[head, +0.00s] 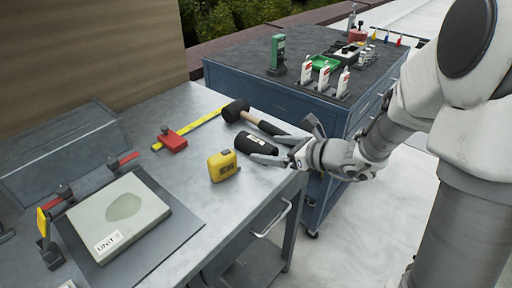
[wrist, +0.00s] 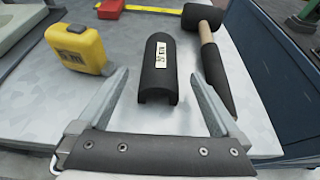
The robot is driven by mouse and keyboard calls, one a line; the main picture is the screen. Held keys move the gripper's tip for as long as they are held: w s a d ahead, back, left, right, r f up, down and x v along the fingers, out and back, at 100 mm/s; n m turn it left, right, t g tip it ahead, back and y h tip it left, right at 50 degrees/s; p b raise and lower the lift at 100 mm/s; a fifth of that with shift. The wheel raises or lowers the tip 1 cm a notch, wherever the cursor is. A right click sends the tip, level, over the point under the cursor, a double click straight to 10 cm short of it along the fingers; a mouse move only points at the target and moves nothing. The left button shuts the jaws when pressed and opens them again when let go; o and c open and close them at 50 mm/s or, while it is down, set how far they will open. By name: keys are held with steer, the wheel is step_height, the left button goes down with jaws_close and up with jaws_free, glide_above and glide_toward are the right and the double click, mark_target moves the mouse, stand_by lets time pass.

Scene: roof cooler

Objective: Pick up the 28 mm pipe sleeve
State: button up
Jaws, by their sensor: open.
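The pipe sleeve (head: 256,144) is a black half-round foam piece with a small pale label, lying on the grey metal bench near its right edge. In the wrist view the sleeve (wrist: 158,72) lies lengthwise ahead of the jaws, its open end toward me. The label's size text is too small to read. My gripper (head: 283,144) is at the bench edge, beside the sleeve's near end. In the wrist view my gripper (wrist: 158,88) is open, one finger on each side of the sleeve's near end, with gaps on both sides. Nothing is held.
A yellow tape measure (head: 223,165) stands left of the sleeve. A black mallet (head: 237,110) lies just behind it, its handle close to my right finger in the wrist view. A red and yellow square (head: 172,140) lies farther left. A blue tool cabinet (head: 300,108) stands behind.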

mark_target(263, 147)
steer(key=b+x, duration=0.1)
steer(key=x, duration=0.3)
steer(key=shift+w+a+f, duration=0.1)
steer(key=shift+a, duration=0.05)
steer(key=c, duration=1.5)
